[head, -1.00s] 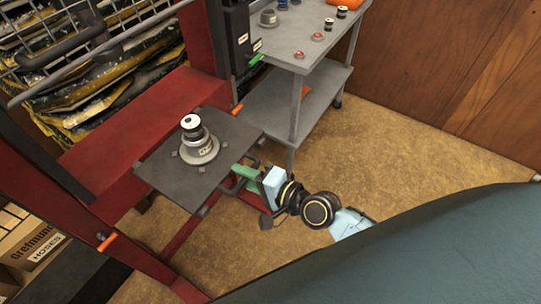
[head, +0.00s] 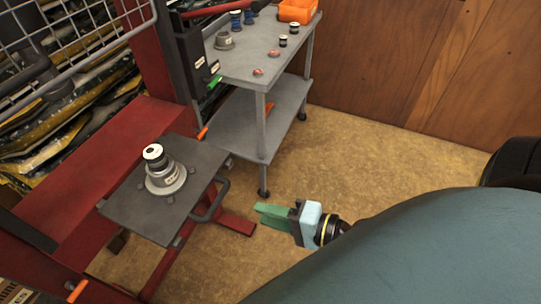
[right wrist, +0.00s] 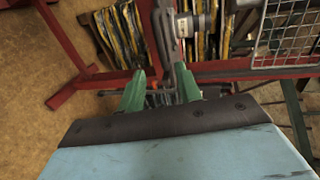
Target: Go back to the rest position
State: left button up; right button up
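My right gripper (head: 260,213) has green fingers and is out over the floor, to the right of the dark platform (head: 190,212). It is apart from the platform's black handle (head: 211,203). In the right wrist view, the two fingers of the right gripper (right wrist: 162,82) stand apart with nothing held between them. A grey stepped part with a white, black-topped cap (head: 165,175) stands upright on the platform. My left gripper is not in view.
A red lift frame (head: 100,165) carries the platform. A grey two-shelf cart (head: 265,62) stands behind, with small parts and an orange bin (head: 296,11) on top. A wooden wall (head: 410,60) closes the back right. Brown floor (head: 360,150) is free between.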

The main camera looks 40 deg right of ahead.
dwell(0.4)
jog(key=s+d+f+n+g+h, duration=0.1)
jog(key=d+f+n+h, duration=0.15)
jog(key=f, duration=0.65)
jog(key=s+d+f+n+g+h, duration=0.15)
jog(key=d+f, duration=0.25)
jog(key=f, duration=0.5)
jog(key=s+d+f+n+g+h, duration=0.1)
jog(key=d+f+n+g+h, duration=0.15)
jog(key=f, duration=0.55)
jog(key=s+a+f+n+g+h, duration=0.1)
jog(key=s+f+n+g, duration=0.6)
jog(key=s+f, duration=1.1)
jog(key=s+a, duration=0.1)
jog(key=s, duration=0.2)
jog(key=shift+s+a+f+n+h, duration=0.25)
jog(key=shift+a+f+n+h, duration=0.1)
jog(key=shift+a, duration=0.05)
